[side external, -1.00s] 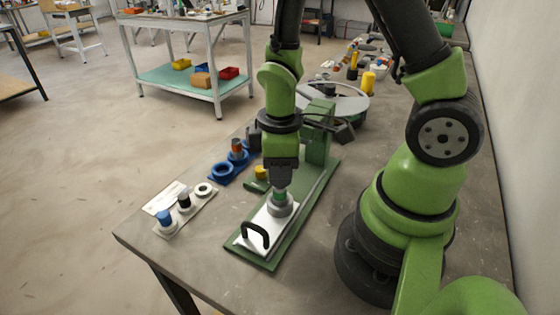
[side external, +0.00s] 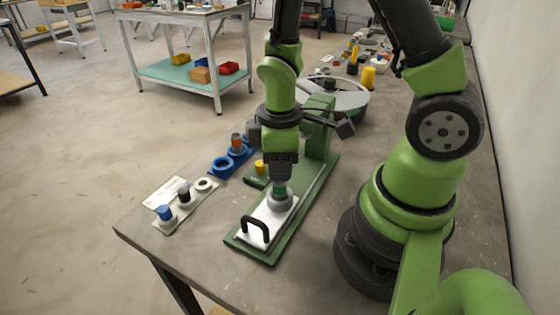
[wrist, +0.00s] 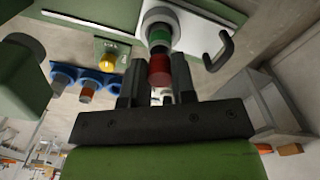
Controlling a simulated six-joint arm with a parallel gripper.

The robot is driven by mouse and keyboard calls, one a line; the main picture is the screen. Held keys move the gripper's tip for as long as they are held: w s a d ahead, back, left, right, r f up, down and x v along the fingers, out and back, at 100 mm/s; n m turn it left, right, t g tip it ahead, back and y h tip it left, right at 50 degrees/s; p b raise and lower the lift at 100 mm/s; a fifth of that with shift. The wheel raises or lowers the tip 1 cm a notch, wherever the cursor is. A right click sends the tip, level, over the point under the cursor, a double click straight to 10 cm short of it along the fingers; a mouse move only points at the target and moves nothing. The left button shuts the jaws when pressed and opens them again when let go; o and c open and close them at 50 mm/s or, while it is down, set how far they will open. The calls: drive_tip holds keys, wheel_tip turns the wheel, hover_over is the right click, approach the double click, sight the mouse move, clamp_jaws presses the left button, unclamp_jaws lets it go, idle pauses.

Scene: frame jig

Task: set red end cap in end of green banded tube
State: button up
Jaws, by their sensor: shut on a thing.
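The red end cap (wrist: 160,70) is between the two fingers of my gripper (wrist: 158,88) in the wrist view, and my gripper is shut on it. The green banded tube (wrist: 159,37) stands in a grey collar (wrist: 160,17) on the white plate. The cap is in line with the tube's end; I cannot tell whether it is touching or seated. In the side view my gripper (side external: 281,176) is straight above the tube (side external: 280,189), pointing down. The fingers hide the cap there.
The white plate with a black handle (side external: 256,228) lies on a green jig base (side external: 278,253). A yellow knob (side external: 260,166) is beside it. Left are blue ring holders (side external: 221,165) and a pale tray (side external: 184,212) with several small parts. A green upright (side external: 318,135) stands behind.

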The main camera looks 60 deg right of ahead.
drive_tip(key=shift+f, duration=0.15)
drive_tip(key=shift+f, duration=0.45)
drive_tip(key=o, duration=1.1)
drive_tip(key=shift+r, duration=0.15)
drive_tip(key=shift+r, duration=0.6)
drive_tip(key=shift+r, duration=3.5)
